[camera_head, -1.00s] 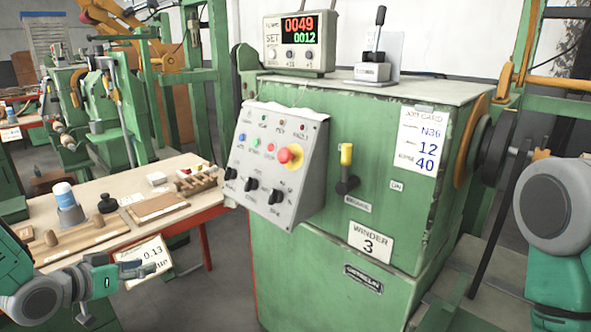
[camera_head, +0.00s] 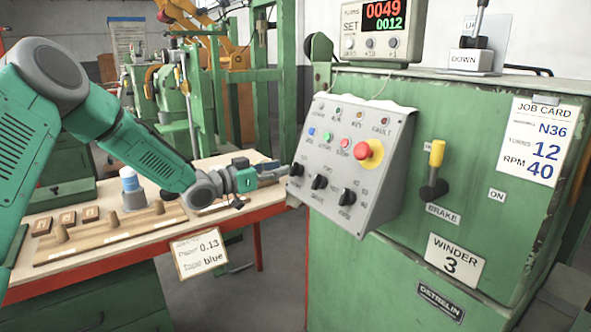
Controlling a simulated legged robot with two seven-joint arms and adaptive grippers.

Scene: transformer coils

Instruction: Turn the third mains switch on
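The machine with the plate "WINDER 3" (camera_head: 456,262) is green and carries a sloped grey control panel (camera_head: 335,222). The panel has three black rotary knobs in its lower part: a left knob (camera_head: 296,170), a middle knob (camera_head: 319,182) and a right knob (camera_head: 347,197). Their labels are too small to read, so I cannot tell which is a mains switch. My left gripper (camera_head: 283,172) is at the panel's left edge, just left of the left knob. I cannot tell whether it touches the knob or how wide its fingers are. My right gripper is out of view.
A red emergency button (camera_head: 369,154) on a yellow base sits on the panel's upper right. A yellow-handled brake lever (camera_head: 436,155) is right of the panel. A wooden bench (camera_head: 100,272) with a blue-and-white container (camera_head: 131,185) stands left, under my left arm.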

